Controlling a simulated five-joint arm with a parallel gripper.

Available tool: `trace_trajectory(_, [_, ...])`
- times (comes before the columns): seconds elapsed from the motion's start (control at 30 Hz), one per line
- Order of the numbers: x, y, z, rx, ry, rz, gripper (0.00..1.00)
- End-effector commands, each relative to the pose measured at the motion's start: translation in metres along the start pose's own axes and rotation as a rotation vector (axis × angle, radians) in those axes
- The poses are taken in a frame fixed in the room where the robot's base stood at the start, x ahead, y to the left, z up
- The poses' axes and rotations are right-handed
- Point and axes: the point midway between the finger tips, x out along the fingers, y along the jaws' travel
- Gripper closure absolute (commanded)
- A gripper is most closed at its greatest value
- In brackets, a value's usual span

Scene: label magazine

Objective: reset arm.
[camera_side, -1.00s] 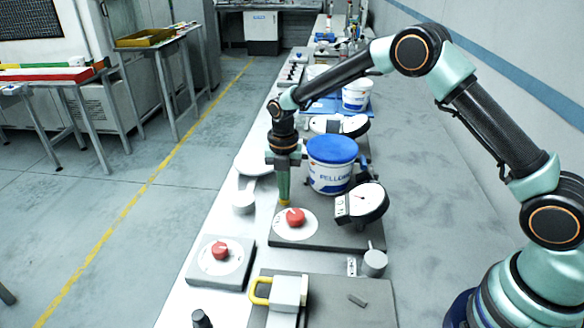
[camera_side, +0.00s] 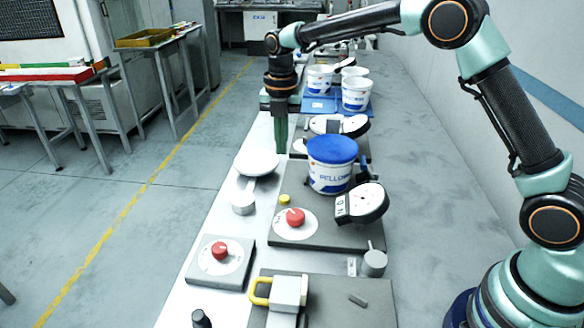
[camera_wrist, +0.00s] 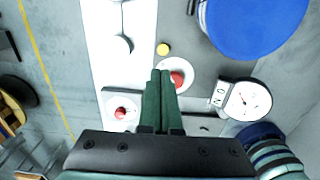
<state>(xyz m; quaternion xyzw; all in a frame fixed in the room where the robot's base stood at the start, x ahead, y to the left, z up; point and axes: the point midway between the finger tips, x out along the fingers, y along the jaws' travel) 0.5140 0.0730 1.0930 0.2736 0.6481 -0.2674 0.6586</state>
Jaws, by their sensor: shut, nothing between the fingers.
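My gripper (camera_side: 281,150) hangs pointing down above the bench, clear of the things on it. In the wrist view its two green fingers (camera_wrist: 161,75) lie together with nothing between them. Below and nearer the side camera is a grey plate with a red knob (camera_side: 295,217) on a white disc and a small yellow button (camera_side: 284,199). The button also shows in the wrist view (camera_wrist: 163,49), just beyond the fingertips.
A white tub with a blue lid (camera_side: 331,163) and a dial gauge (camera_side: 366,203) stand right of the button. A second red knob (camera_side: 220,250) and a yellow-shackled padlock (camera_side: 288,291) are nearer the camera. White buckets (camera_side: 356,93) stand farther back. Air above the bench is free.

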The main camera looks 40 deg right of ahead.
Motion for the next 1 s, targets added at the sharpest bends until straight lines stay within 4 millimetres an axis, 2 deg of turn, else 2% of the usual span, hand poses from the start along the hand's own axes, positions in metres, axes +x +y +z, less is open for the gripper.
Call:
trace_trajectory(0.4, [-0.001, 0.000, 0.000, 0.004, -0.001, 0.002, 1.00])
trace_trajectory(0.53, [-0.013, -0.006, -0.001, 0.083, -0.012, 0.017, 1.00])
trace_trajectory(0.67, [-0.039, -0.024, -0.006, 0.294, -0.034, 0.058, 1.00])
trace_trajectory(0.8, [-0.069, -0.051, -0.016, 0.594, -0.049, 0.120, 1.00])
trace_trajectory(1.0, [-0.099, -0.093, -0.036, 1.025, -0.045, 0.221, 1.00])
